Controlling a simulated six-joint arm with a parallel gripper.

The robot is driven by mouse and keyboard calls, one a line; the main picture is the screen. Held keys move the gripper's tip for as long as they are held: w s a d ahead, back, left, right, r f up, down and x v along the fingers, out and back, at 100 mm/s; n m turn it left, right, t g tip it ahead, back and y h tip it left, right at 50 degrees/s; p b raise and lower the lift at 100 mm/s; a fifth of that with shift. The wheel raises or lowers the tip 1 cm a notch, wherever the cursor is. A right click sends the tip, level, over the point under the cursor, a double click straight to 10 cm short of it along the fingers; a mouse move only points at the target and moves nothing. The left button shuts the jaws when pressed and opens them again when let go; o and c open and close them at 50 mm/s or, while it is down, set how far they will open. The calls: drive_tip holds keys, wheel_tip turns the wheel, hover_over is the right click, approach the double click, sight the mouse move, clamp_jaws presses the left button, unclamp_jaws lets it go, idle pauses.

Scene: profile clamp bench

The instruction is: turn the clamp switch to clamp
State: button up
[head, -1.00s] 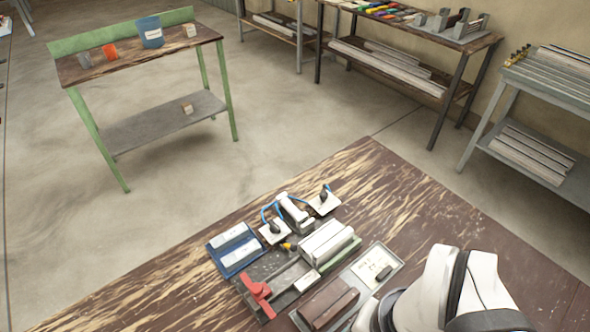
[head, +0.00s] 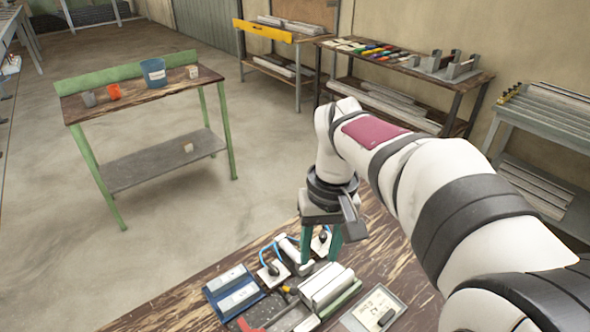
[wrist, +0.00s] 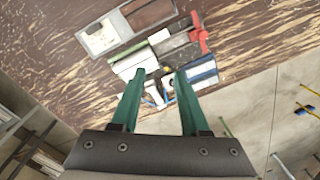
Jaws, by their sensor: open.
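Two white plates with black knobs stand at the back of the fixture in the head view. The left plate (head: 267,276) is clear to see; the right plate (head: 317,247) is partly hidden behind my gripper's fingers. Blue hoses run by both, around a white cylinder (head: 291,252). I cannot tell which plate carries the clamp switch, nor read its setting. My gripper (head: 320,260) is open and empty, pointing down with green fingers over the back of the fixture. In the wrist view my gripper (wrist: 160,72) has the fixture beyond its fingertips, apart from it.
A blue tray (head: 235,292) with light bars lies left of the clamp, light profile bars (head: 327,287) lie in it, and a red handle (wrist: 199,34) is at its other end. A green-legged table (head: 140,160) stands farther back.

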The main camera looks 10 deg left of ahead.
drive_tip(key=w+a+f+n, duration=0.3)
drive_tip(key=w+a, duration=0.2)
drive_tip(key=w, duration=0.1)
drive_tip(key=n, duration=0.3)
approach(273, 267)
drive_tip(key=shift+h, duration=0.4)
drive_tip(key=f, duration=0.8)
drive_tip(key=shift+s+a+f, duration=0.1)
drive_tip(key=shift+a+f, duration=0.15)
drive_tip(key=shift+a, duration=0.05)
clamp_jaws()
